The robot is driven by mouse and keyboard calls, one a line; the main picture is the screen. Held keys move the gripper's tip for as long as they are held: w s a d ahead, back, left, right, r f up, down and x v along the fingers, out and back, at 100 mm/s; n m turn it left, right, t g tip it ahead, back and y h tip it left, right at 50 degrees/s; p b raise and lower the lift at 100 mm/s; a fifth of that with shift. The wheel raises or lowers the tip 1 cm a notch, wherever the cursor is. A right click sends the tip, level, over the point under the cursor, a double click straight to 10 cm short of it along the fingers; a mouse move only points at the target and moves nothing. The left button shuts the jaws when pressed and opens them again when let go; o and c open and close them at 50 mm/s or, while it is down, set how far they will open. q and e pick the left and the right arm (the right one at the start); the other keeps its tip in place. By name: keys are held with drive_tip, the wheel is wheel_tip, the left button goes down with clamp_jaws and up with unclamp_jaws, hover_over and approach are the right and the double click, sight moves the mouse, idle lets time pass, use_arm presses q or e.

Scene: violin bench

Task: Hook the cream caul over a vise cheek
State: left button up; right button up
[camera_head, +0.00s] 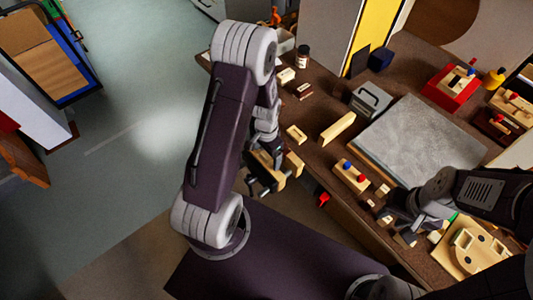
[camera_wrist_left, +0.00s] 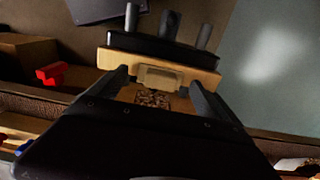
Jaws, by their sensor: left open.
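The vise stands at the bench's front edge with two light wooden cheeks, an outer cheek (camera_head: 265,172) and an inner cheek (camera_head: 293,164). In the left wrist view the outer cheek (camera_wrist_left: 112,62) lies across the middle, backed by black metal with dark rods. A small cream block, which looks like the caul (camera_wrist_left: 160,77), sits against the cheek's near side at its top, with a speckled cork-like patch below it. My left gripper (camera_wrist_left: 160,90) is open, its fingers on either side of the block. In the head view my arm partly hides this spot. My right gripper (camera_head: 398,222) is low over the bench's right part; its fingers are unclear.
A small cream block (camera_head: 297,134) and a longer wooden piece (camera_head: 337,127) are on the bench near the vise. A grey slab (camera_head: 425,135) fills the middle. Open floor lies left.

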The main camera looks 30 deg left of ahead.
use_arm(q)
wheel_tip(320, 180, up, 9)
drive_tip(key=shift+p, duration=0.7)
